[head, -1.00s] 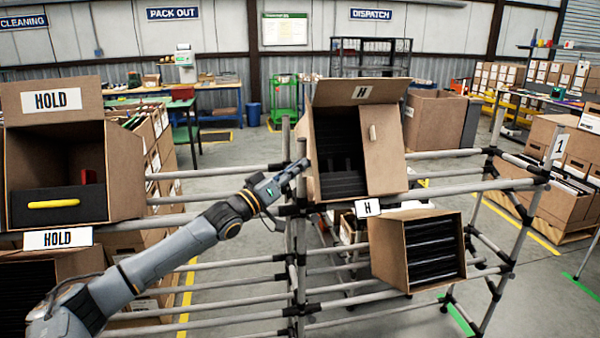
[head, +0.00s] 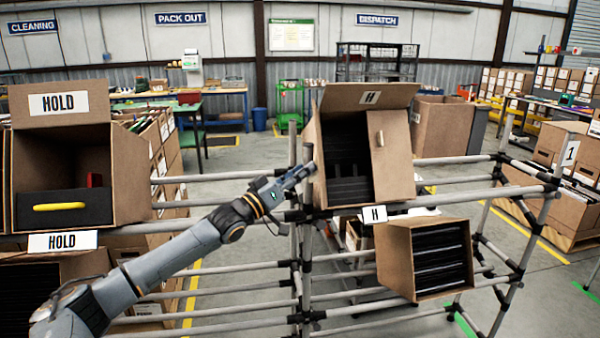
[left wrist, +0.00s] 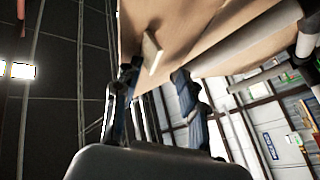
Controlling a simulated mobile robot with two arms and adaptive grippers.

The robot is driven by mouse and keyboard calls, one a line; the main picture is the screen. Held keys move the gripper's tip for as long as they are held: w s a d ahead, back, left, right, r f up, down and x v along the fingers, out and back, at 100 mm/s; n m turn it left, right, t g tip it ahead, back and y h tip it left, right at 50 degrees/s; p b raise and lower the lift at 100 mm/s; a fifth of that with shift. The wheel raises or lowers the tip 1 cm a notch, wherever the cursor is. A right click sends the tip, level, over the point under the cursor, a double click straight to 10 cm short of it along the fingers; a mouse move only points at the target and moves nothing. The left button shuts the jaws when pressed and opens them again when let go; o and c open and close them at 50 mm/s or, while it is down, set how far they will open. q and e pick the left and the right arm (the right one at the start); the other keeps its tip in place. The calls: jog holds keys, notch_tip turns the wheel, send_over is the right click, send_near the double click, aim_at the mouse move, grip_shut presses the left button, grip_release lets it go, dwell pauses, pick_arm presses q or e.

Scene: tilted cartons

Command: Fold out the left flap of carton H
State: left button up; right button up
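Carton H (head: 311,137) sits tilted on the upper rack level. Its top flap (head: 398,95), labelled H, stands raised. The right flap (head: 396,165), with a pale tab (head: 379,139), covers the right part of the opening; dark contents show to its left. A narrow cardboard strip shows at the left edge; I cannot tell whether it is flap or wall. My left gripper (head: 308,171) is at that edge, low down. In the left wrist view its fingers (left wrist: 158,95) are apart, close to a cardboard panel (left wrist: 200,30) with a tab (left wrist: 152,52). Contact is unclear. My right gripper is out of view.
A HOLD carton (head: 130,175) stands on the rack at left. A lower carton (head: 395,258) with black contents sits below carton H. Rack pipes (head: 235,178) run under and beside my left arm. Open floor shows behind the rack.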

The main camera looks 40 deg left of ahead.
pick_arm(q)
jog(key=shift+a+f, duration=0.1)
jog(key=shift+f, duration=0.25)
jog(key=v, duration=1.2)
jog(key=shift+r, duration=0.35)
dwell(0.6)
